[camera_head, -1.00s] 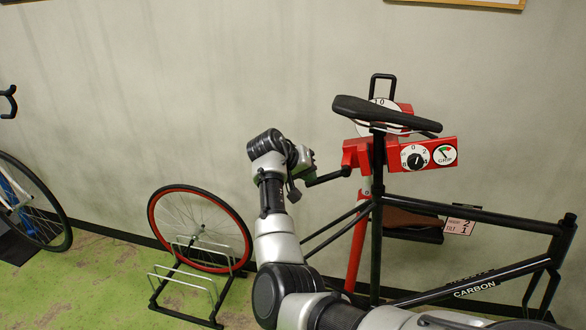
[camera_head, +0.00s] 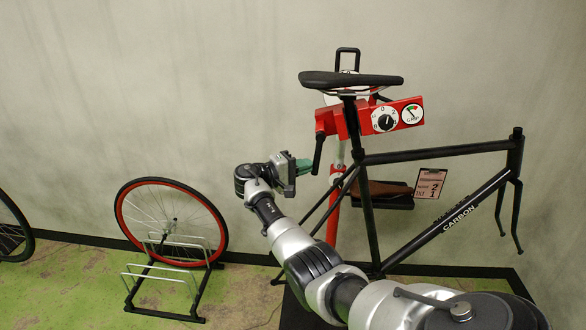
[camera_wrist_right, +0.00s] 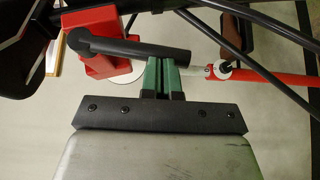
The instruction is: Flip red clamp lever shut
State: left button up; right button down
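The red clamp (camera_head: 350,121) of the repair stand grips the bike frame's seat post just below the black saddle (camera_head: 350,80). Its black lever (camera_head: 318,154) hangs down, slightly tilted, from the clamp's left end. My right gripper (camera_head: 304,166), with green fingers, is just left of the lever's lower part. In the right wrist view, the fingers (camera_wrist_right: 162,72) are together with nothing visible between them. Their tips are at the edge of the black lever (camera_wrist_right: 125,46); I cannot tell whether they touch. My left gripper is out of view.
The clamp face carries a numbered dial (camera_head: 385,120) and a round grip gauge (camera_head: 412,114). The black bike frame (camera_head: 440,151) extends right. A red-rimmed wheel (camera_head: 124,225) stands in a floor rack (camera_head: 165,312) at left. A sign (camera_head: 429,184) is by a small tray.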

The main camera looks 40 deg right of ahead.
aim_at(316, 167)
jog(key=s+d+n+h, duration=0.1)
jog(key=s+d+n+h+b, duration=0.1)
jog(key=shift+s+d+f+h, duration=0.1)
jog(key=shift+d+f+h, duration=0.1)
jog(key=shift+h, duration=0.1)
jog(key=shift+s+d+f+n+h+b, duration=0.15)
jog(key=shift+s+d+n+h, duration=0.15)
jog(key=shift+n+h, duration=0.25)
jog(key=shift+s+d+f+n+h+b, duration=0.1)
jog(key=shift+s+d+n+h+b, duration=0.05)
jog(key=shift+d+n+h, duration=0.3)
jog(key=shift+s+a+r, duration=0.1)
